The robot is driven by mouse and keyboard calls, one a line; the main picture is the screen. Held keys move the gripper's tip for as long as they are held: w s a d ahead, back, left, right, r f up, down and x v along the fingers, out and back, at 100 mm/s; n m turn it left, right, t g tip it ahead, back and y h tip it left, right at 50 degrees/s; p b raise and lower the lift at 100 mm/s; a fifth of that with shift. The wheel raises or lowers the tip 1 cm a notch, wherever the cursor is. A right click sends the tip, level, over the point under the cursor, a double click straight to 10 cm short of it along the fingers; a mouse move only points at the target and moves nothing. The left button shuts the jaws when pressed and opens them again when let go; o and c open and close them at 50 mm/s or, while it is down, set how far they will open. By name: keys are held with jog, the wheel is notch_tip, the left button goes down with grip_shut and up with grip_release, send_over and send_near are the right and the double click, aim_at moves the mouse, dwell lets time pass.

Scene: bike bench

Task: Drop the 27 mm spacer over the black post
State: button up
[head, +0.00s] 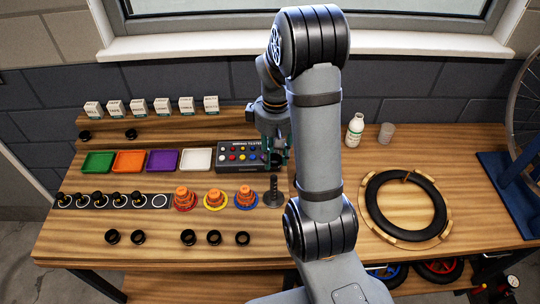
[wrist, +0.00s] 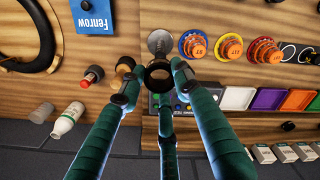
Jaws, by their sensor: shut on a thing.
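The black post (head: 274,190) stands upright on the bench, right of the orange stepped cones. In the wrist view the post (wrist: 159,43) is seen nearly end-on, above the held ring in the picture. My gripper (wrist: 155,79) has teal fingers shut on a black ring-shaped spacer (wrist: 158,76). The spacer's open hole shows, and no size marking is readable. In the head view my gripper (head: 279,155) is behind the post, by the tester box, partly hidden by my arm. The spacer appears off the post, held apart from it.
Several loose black rings, including one (head: 187,237), lie along the front. Coloured trays (head: 163,161) and the tester box (head: 240,155) stand behind. Stepped cones (head: 245,197) sit close left of the post. A tyre (head: 372,205) and white bottle (head: 355,130) are at right.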

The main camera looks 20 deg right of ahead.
aim_at(274, 190)
jog(key=shift+f, duration=0.1)
jog(key=shift+f+b, duration=7.85)
jog(key=shift+f, duration=0.75)
jog(key=o, duration=1.1)
jog(key=shift+o, duration=0.6)
notch_tip(274, 190, up, 12)
jog(key=shift+r, duration=0.1)
